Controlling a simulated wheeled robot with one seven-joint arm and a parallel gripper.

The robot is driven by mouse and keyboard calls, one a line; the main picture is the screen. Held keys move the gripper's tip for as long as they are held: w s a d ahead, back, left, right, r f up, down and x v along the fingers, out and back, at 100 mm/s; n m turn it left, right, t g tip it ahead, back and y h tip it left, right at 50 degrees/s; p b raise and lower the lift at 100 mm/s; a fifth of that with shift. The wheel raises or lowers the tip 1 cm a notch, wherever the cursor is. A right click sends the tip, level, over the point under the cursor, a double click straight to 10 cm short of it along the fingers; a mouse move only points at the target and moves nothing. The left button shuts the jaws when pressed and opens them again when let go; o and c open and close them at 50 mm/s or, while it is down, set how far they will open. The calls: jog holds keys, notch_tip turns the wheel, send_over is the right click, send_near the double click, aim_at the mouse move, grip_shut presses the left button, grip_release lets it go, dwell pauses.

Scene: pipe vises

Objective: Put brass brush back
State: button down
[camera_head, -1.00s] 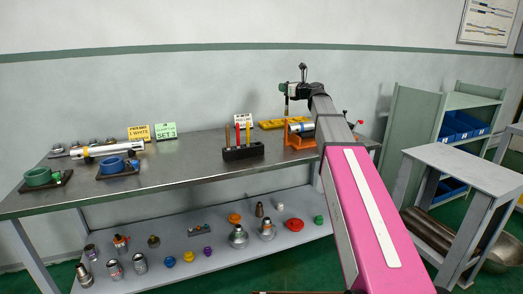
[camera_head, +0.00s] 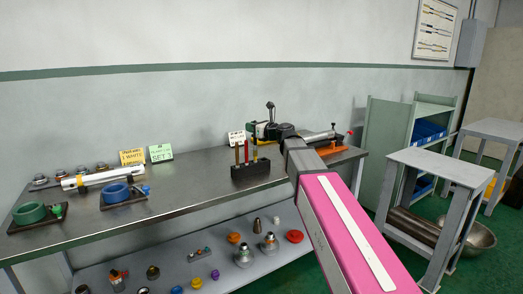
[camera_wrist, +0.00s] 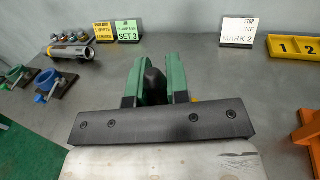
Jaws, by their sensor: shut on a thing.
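My gripper (camera_wrist: 154,90) shows its two green fingers in the wrist view, shut on a dark, rounded thing (camera_wrist: 154,84). Most of that thing is hidden, and I cannot tell for sure that it is the brass brush. Thin upright tools with brown, red and yellow handles (camera_head: 254,152) stand in the block. The block cannot be made out in the wrist view.
The steel bench (camera_head: 190,180) is largely clear left of the block. An orange vise (camera_head: 332,149) is right of my arm. The wrist view shows a yellow numbered tray (camera_wrist: 290,47).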

jog(key=shift+w+d+f, duration=0.55)
jog(key=shift+w+f, duration=0.65)
jog(key=shift+f, duration=0.25)
jog(key=shift+w+d+f, duration=0.6)
jog(key=shift+w+f, duration=0.65)
jog(key=shift+f, duration=0.25)
jog(key=shift+w+d+f, duration=0.55)
jog(key=shift+w+f, duration=0.65)
jog(key=shift+f, duration=0.35)
jog(key=c, duration=1.1)
grip_release()
jog(key=v, duration=1.2)
